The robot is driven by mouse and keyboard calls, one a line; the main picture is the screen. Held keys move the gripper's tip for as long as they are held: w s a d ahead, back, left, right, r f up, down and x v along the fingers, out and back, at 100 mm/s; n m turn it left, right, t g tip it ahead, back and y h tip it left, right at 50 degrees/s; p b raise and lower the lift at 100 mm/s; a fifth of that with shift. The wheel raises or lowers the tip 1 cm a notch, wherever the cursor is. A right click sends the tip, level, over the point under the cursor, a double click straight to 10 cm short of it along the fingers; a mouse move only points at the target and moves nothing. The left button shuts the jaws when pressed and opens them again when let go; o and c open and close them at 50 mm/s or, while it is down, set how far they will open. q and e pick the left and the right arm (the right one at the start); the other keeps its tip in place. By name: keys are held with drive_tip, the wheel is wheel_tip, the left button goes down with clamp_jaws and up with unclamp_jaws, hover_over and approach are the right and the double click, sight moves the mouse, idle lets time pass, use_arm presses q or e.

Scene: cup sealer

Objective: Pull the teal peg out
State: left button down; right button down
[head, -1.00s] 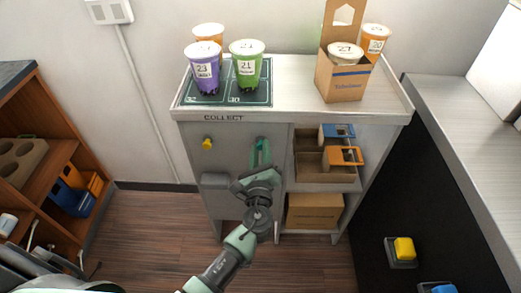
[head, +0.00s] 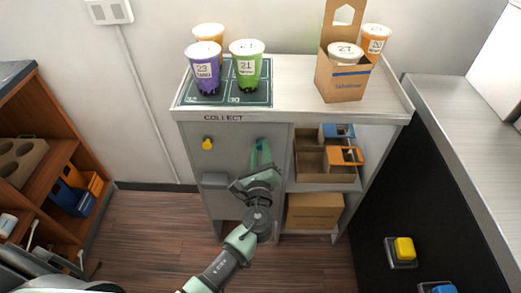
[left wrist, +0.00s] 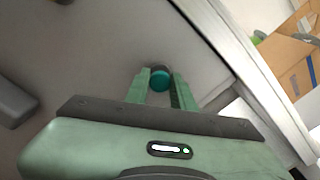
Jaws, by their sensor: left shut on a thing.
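The teal peg (left wrist: 160,80) shows in the left wrist view as a round teal end against the grey cabinet front. It sits between the two green fingers of my left gripper (left wrist: 161,92), which is shut on it. In the head view my left gripper (head: 261,152) is at the front panel of the collect cabinet (head: 240,128), under the counter edge, and largely hides the peg. How far the peg sits in the panel cannot be told. My right gripper is not in view.
A yellow knob (head: 208,143) sticks out of the panel to the left, with a grey box-like handle (head: 214,180) below it. Open shelves with a cardboard carrier (head: 310,163) are to the right. Cups, among them a purple one (head: 204,72), stand on the counter above.

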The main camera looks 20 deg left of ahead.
use_arm(q)
drive_tip(key=v, duration=0.6)
drive_tip(key=shift+s, duration=0.15)
drive_tip(key=c, duration=1.2)
unclamp_jaws()
drive_tip(key=shift+o, duration=0.2)
drive_tip(key=shift+s, duration=0.1)
drive_tip(key=b+v, duration=0.1)
drive_tip(key=v, duration=0.7)
drive_tip(key=shift+b, duration=0.35)
